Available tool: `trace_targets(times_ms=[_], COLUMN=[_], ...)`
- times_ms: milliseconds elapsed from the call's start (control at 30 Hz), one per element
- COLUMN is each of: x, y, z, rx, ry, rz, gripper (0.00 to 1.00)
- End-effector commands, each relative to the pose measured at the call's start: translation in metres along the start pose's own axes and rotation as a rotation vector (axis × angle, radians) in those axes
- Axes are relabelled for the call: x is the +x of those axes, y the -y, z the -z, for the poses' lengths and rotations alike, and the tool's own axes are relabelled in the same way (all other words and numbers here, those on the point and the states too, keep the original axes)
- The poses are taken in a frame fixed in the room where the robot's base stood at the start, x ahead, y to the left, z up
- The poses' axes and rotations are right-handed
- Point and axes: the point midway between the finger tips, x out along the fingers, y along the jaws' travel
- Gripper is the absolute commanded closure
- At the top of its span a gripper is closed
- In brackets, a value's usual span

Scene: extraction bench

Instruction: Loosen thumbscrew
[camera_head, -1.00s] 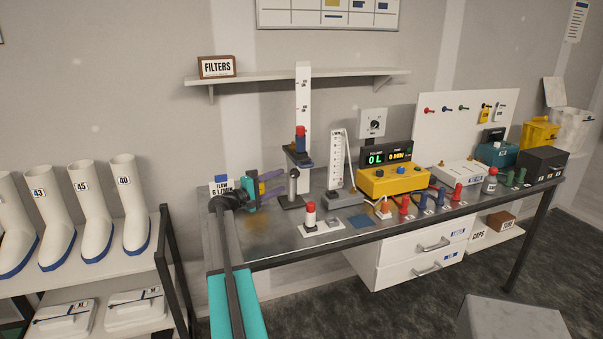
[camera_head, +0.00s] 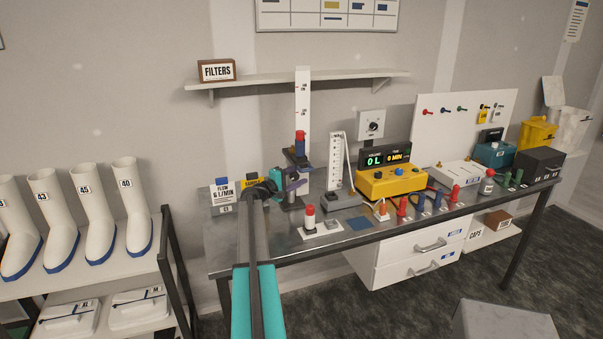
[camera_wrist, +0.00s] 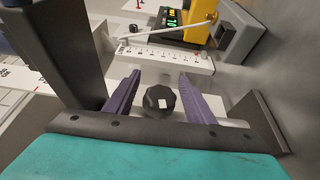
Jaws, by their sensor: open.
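The thumbscrew, a dark ribbed knob (camera_wrist: 160,100) with a pale square mark, shows in the wrist view. It lies between the two purple fingers of my gripper (camera_wrist: 160,78), with a visible gap on each side. The fingers are open and hold nothing. In the head view my gripper (camera_head: 297,184) is at the foot of the tall white scale post (camera_head: 302,100), below a dark carriage (camera_head: 298,158) bearing a red and blue piece (camera_head: 300,143). The thumbscrew cannot be made out in the head view, where my gripper and arm cover that area.
A slanted white scale stand (camera_head: 337,160) is just right of my gripper. The yellow control box (camera_head: 390,184) is farther right. A red-topped bottle (camera_head: 310,216) stands in front. The bench's front left is clear.

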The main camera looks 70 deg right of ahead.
Motion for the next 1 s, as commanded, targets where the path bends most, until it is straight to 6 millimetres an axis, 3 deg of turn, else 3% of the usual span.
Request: trace_targets(times_ms=[433,467,700,1000], x=[0.0090,0.0089,0.0085,0.0075], y=[0.0006,0.0006,0.0005,0.0017], z=[0.0002,0.0003,0.0006,0.0009], rx=[0.000,0.000,0.000,-0.003], ry=[-0.001,-0.001,-0.002,-0.002], rz=[0.000,0.000,0.000,-0.006], gripper=[0.51,0.52,0.92,0.92])
